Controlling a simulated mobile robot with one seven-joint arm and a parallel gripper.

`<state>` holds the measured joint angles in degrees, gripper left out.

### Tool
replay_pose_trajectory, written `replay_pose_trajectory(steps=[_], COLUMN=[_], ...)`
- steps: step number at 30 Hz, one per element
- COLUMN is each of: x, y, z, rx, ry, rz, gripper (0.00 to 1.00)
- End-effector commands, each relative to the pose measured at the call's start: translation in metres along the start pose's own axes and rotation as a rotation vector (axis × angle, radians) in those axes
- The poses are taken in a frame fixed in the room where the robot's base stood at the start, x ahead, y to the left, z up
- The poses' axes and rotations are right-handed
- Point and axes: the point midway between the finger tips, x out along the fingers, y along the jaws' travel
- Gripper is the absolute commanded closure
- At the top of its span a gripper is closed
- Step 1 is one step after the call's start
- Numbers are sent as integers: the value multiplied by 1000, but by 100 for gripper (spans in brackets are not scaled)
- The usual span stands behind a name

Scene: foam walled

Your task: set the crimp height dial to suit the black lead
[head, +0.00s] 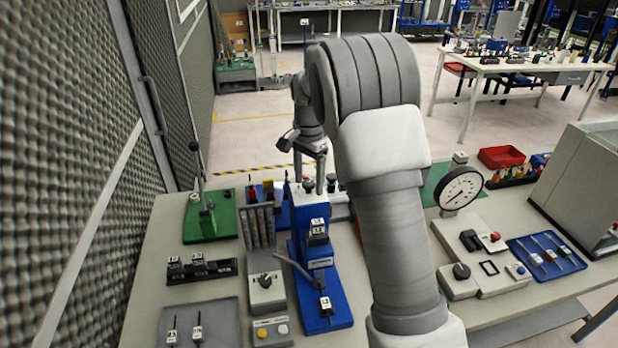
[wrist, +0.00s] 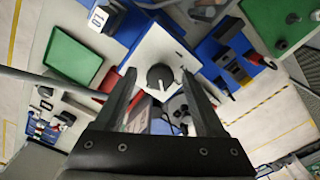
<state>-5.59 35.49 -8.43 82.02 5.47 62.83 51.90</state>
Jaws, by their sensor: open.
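In the wrist view a round black knob (wrist: 160,77) sits on a white block (wrist: 150,50). It looks like the crimp height dial; its scale is not readable. My gripper (wrist: 158,74) is open, with one finger on each side of the knob; contact cannot be told. A lead with a black body and white tag (head: 325,306) lies on the blue press base. Two more tagged leads (head: 197,333) lie in the grey tray (head: 226,316).
A grey box with a dark knob (head: 265,281) and a button box (head: 271,330) stand left of the press. A green-based lever tool (head: 208,220) is at the far left. A gauge (head: 460,190) and a blue tray of leads (head: 567,270) are right. A foam wall borders the left.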

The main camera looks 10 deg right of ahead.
Motion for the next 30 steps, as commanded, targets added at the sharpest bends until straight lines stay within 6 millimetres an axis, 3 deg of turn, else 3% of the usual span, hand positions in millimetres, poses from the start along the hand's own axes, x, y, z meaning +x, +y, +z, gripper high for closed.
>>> replay_pose_trajectory(steps=[4,8,21,30], x=[-6,-24,-130,-170], y=[0,-1,-1,0], z=[0,0,-1,-1], rx=[0,0,0,1], ry=[0,1,2,1], rz=[-1,-3,-4,-1], gripper=[29,29,29,29])
